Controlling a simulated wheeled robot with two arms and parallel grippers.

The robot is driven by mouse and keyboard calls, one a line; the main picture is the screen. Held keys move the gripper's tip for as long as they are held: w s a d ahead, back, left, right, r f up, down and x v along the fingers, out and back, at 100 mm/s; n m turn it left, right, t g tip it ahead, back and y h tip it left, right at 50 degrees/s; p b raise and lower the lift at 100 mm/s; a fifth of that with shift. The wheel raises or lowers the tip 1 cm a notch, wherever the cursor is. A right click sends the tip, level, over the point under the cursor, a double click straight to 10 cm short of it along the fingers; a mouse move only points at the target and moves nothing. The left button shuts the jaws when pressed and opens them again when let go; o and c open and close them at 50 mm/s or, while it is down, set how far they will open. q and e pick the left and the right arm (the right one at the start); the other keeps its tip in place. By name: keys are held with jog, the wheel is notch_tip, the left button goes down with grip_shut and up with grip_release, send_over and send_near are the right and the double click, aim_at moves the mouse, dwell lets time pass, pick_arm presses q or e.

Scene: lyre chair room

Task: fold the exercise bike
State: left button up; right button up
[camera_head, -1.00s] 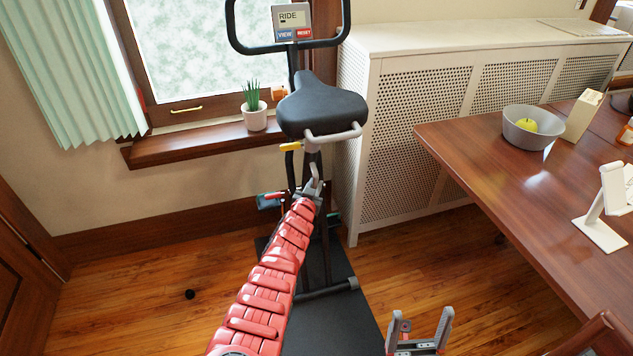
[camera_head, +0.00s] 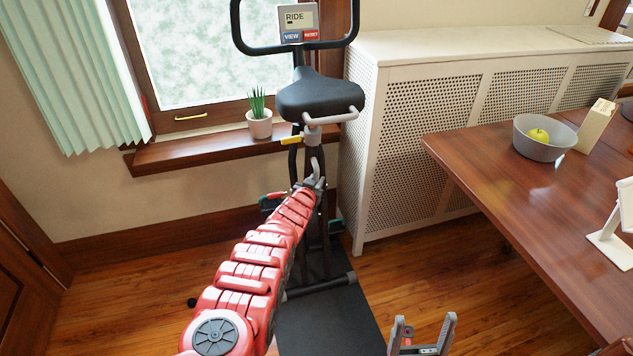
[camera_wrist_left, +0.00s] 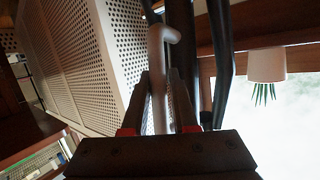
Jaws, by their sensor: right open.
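The exercise bike stands by the window, with a black seat (camera_head: 320,98), a grey bar under the seat's front, a yellow-tipped lever (camera_head: 291,140) and a handlebar with a RIDE display (camera_head: 299,22). Its lower frame is partly hidden by my red left arm. My left gripper (camera_head: 318,180) is at the frame below the seat. In the left wrist view its fingers (camera_wrist_left: 160,118) close around a grey hooked handle (camera_wrist_left: 160,60), beside dark frame tubes (camera_wrist_left: 222,60). My right gripper (camera_head: 422,328) is open and empty at the bottom, right of the bike.
A black mat (camera_head: 335,325) lies under the bike. A perforated radiator cover (camera_head: 420,140) stands close on the right. A wooden table (camera_head: 500,185) with a bowl (camera_head: 543,145) is further right. A potted plant (camera_head: 260,122) stands on the windowsill.

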pick_arm(q)
jog(key=shift+w+a+r, duration=0.3)
jog(key=shift+a+r, duration=0.15)
jog(key=shift+r, duration=0.3)
jog(key=d+f+p+v, duration=0.1)
jog(key=p+v, duration=1.3)
jog(key=v, duration=0.3)
jog(key=shift+s+f, duration=0.2)
jog(key=shift+s, duration=0.3)
